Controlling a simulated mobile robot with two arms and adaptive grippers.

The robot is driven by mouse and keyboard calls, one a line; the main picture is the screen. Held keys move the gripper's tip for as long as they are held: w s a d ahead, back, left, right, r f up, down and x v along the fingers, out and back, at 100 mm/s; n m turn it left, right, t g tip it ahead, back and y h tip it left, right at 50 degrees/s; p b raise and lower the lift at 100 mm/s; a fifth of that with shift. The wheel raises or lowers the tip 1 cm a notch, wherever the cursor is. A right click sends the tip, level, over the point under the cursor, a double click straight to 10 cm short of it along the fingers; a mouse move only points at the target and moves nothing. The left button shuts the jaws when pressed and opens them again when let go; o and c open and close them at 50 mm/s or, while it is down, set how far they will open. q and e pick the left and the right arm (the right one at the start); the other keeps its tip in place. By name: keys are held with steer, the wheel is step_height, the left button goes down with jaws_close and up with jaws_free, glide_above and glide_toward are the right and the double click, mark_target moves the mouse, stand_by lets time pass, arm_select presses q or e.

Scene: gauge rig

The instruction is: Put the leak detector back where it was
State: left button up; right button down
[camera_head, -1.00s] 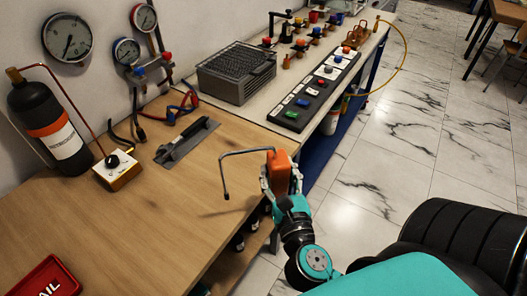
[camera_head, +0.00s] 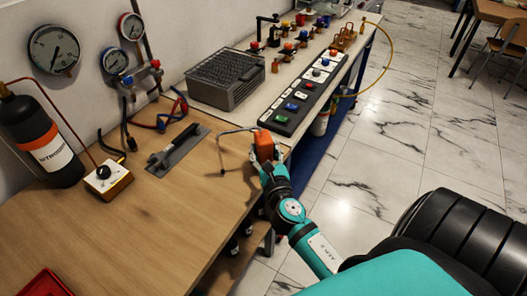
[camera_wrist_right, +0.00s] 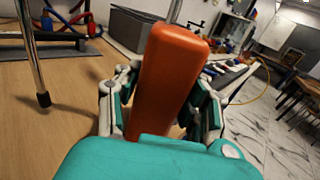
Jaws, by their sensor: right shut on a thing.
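The leak detector (camera_head: 264,146) has an orange body and a thin, bent grey probe that reaches left and then turns down. My right gripper (camera_head: 265,160) is shut on its orange body, near the right edge of the wooden bench (camera_head: 130,235). In the right wrist view the orange body (camera_wrist_right: 168,70) stands tilted between the fingers, and the probe's tip end shows at the left. I cannot tell whether the tip touches the bench. My left gripper is not in view.
A grey mat (camera_head: 188,157) with a dark tool lies left of the detector. Behind are a grey ribbed box (camera_head: 226,78) and a black switch strip (camera_head: 288,116). A gas bottle (camera_head: 40,140) and white switch box (camera_head: 107,181) stand left. The bench's middle is clear.

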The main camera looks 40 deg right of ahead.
steer(key=c, duration=1.2)
jaws_free()
steer(key=shift+f, duration=0.1)
steer(key=o, duration=0.4)
steer(key=shift+o, duration=0.2)
steer(key=shift+r, duration=0.3)
steer(key=b+v, duration=0.3)
steer(key=v, duration=0.9)
steer(key=shift+f, duration=0.15)
